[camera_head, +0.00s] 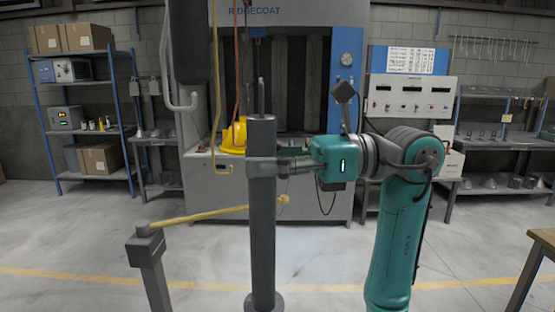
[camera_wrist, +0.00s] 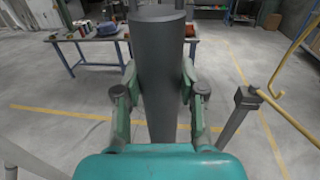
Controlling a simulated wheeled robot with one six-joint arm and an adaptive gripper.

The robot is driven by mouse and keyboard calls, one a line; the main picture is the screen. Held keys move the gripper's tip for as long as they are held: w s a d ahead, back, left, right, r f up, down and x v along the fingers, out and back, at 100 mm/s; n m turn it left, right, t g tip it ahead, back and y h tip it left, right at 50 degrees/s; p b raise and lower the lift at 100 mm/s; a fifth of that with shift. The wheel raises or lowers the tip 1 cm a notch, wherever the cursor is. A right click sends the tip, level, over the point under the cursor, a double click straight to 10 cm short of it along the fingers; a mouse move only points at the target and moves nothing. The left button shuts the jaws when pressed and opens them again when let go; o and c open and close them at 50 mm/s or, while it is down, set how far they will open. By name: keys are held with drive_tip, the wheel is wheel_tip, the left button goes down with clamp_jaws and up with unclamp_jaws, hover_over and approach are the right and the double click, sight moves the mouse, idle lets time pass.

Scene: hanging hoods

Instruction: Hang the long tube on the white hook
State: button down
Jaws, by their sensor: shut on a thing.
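The long tube (camera_head: 262,230) is a dark grey upright cylinder with a thin metal loop (camera_head: 261,95) on its top. It also shows in the wrist view (camera_wrist: 158,70). My gripper (camera_head: 262,167) is shut on the tube's upper part, with one finger on each side in the wrist view (camera_wrist: 160,93). The tube's lower end widens near the bottom edge of the head view; I cannot tell whether it touches anything. A pale, whitish hook (camera_head: 182,107) hangs to the upper left of the tube, apart from it, its curved end level with the loop.
A yellow hook (camera_head: 222,171) hangs close left of the tube. A red rod (camera_head: 237,70) hangs above a yellow hood (camera_head: 235,136). A grey post (camera_head: 150,258) carries a yellow bar (camera_head: 205,213) that passes by the tube. A table (camera_head: 538,250) stands at right. Open floor lies left.

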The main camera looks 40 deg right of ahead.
drive_tip(key=shift+w+x, duration=0.25)
drive_tip(key=shift+x, duration=1.85)
drive_tip(key=shift+w+a+f, duration=0.1)
drive_tip(key=shift+w+a, duration=0.25)
drive_tip(key=shift+a, duration=0.05)
drive_tip(key=shift+x, duration=0.9)
drive_tip(key=shift+w+a, duration=0.15)
drive_tip(key=shift+w, duration=0.15)
drive_tip(key=shift+x, duration=1.25)
drive_tip(key=shift+w+f, duration=0.15)
drive_tip(key=shift+f, duration=1.1)
drive_tip(key=c, duration=0.6)
unclamp_jaws()
